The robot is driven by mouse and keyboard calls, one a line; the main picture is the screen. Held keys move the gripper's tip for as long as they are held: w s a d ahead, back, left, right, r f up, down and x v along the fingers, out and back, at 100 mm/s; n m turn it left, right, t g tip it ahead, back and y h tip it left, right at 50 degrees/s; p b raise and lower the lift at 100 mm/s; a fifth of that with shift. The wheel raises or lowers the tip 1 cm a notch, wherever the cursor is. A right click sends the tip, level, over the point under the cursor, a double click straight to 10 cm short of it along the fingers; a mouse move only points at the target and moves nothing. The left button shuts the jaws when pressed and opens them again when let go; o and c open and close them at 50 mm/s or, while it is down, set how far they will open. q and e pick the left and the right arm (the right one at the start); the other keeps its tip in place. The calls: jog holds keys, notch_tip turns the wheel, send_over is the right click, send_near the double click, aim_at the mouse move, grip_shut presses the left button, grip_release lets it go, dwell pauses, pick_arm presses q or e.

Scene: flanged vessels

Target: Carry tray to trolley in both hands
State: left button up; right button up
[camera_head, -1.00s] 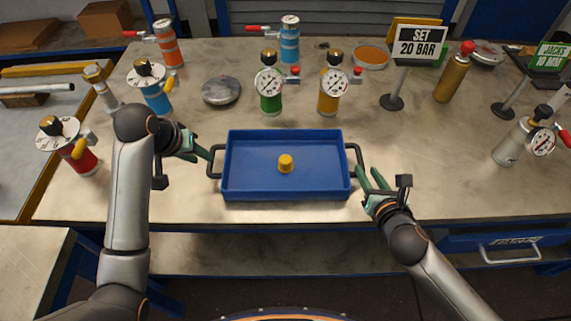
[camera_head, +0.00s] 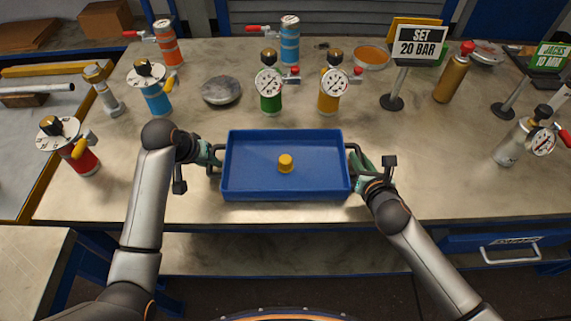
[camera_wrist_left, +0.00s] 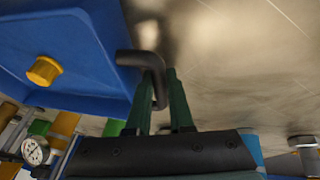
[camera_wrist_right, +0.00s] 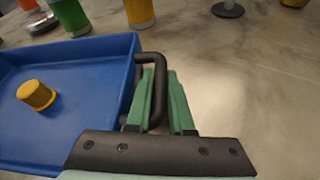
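The blue tray (camera_head: 240,189) rests on the workbench with a yellow knob-like piece (camera_head: 286,163) inside. It has a dark handle at each short end. My left gripper (camera_head: 213,155) is at the left handle (camera_wrist_left: 156,72); its green fingers lie close on both sides of the bar and look shut on it. My right gripper (camera_head: 357,164) is at the right handle (camera_wrist_right: 159,80), its fingers likewise close on both sides of the bar. The tray also shows in the left wrist view (camera_wrist_left: 95,75) and right wrist view (camera_wrist_right: 90,85). No trolley is clearly identifiable.
Green (camera_head: 270,95) and yellow (camera_head: 329,98) gauged vessels stand behind the tray. A blue vessel (camera_head: 156,97) and red vessel (camera_head: 80,158) stand left. The "SET 20 BAR" sign (camera_head: 420,42) is behind right. The bench (camera_head: 440,170) is clear right of the tray.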

pick_arm(q)
grip_shut()
pick_arm(e)
grip_shut()
dwell(0.9)
